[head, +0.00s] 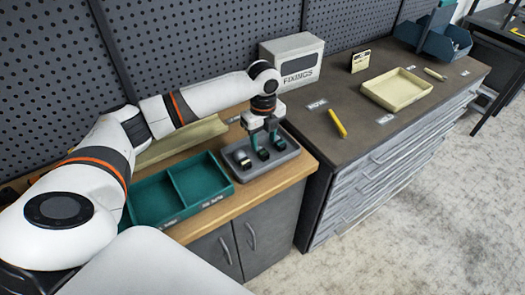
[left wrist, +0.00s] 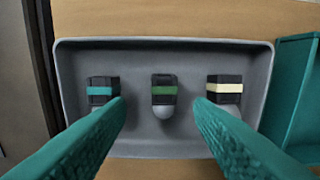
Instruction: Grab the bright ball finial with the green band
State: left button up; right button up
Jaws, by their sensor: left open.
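The finial with the green band (left wrist: 164,90) is the middle one of three in a grey tray (left wrist: 165,147). It has a dark block and a pale ball, which shows below the block in the left wrist view. In the head view it sits mid-tray (head: 263,154). The finial with the teal band (left wrist: 103,90) is on its left, its lower part hidden by a finger. The finial with the cream band (left wrist: 225,90) is on its right. My left gripper (head: 264,143) is open above the tray, its teal fingers (left wrist: 160,103) apart on either side of the green-banded finial. My right gripper is out of view.
A teal divided bin (head: 170,180) stands beside the tray on the wooden top. A grey FIXINGS box (head: 292,62) stands behind. On the dark counter are a yellow marker (head: 337,122) and a cream tray (head: 397,106). A perforated wall runs behind.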

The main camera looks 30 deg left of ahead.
aim_at(262, 151)
pick_arm(q)
jog(key=f, duration=0.4)
jog(key=shift+s+p, duration=0.25)
jog(key=shift+p, duration=0.15)
grip_shut()
